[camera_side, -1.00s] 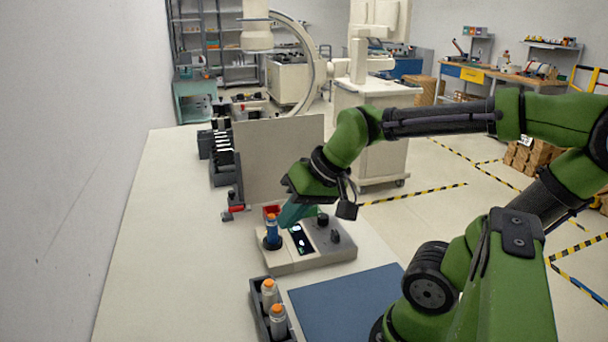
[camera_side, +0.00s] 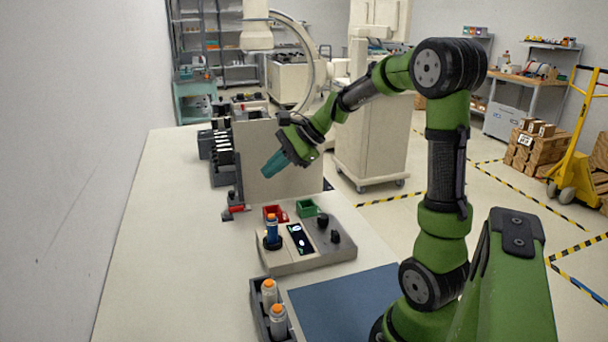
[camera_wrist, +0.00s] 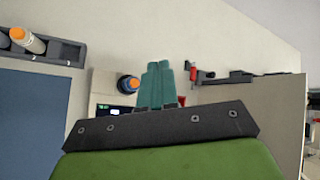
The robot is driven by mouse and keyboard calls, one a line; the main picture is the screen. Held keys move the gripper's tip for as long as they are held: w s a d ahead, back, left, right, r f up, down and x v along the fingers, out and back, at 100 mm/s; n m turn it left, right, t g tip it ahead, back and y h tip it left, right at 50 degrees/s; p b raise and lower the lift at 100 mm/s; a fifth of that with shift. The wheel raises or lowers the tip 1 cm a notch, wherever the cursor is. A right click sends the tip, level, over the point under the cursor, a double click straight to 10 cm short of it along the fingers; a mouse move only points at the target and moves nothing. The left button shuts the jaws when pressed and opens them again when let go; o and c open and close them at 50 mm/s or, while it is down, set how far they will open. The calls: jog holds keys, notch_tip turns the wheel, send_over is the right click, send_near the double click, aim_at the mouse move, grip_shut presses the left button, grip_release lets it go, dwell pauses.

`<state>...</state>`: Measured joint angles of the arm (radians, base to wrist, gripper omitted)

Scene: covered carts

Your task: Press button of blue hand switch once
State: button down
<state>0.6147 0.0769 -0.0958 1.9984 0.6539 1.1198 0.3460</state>
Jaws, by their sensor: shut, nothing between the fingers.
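The blue hand switch (camera_side: 272,228) stands upright in a dark round holder at the left end of a beige control box (camera_side: 305,258). Its orange top shows in the wrist view (camera_wrist: 130,83), left of my fingers. My gripper (camera_side: 268,172) has teal fingers, shut and empty. It is in the air well above and behind the switch, in front of a grey upright panel. In the wrist view my fingers (camera_wrist: 158,66) are together and point over the pale table. Nothing touches the switch.
Two pale hand switches with orange tops stand in a dark rack (camera_side: 258,305) at the front. A red bin (camera_side: 283,215) and a green bin (camera_side: 307,207) sit behind the box. The grey panel (camera_side: 285,150) rises behind. The table's left side is clear.

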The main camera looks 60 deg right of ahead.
send_over(275, 218)
jog(key=shift+f, duration=4.4)
jog(key=shift+f, duration=0.15)
jog(key=shift+f, duration=0.3)
jog(key=shift+f, duration=0.4)
jog(key=shift+d+r, duration=0.1)
jog(key=shift+r, duration=0.75)
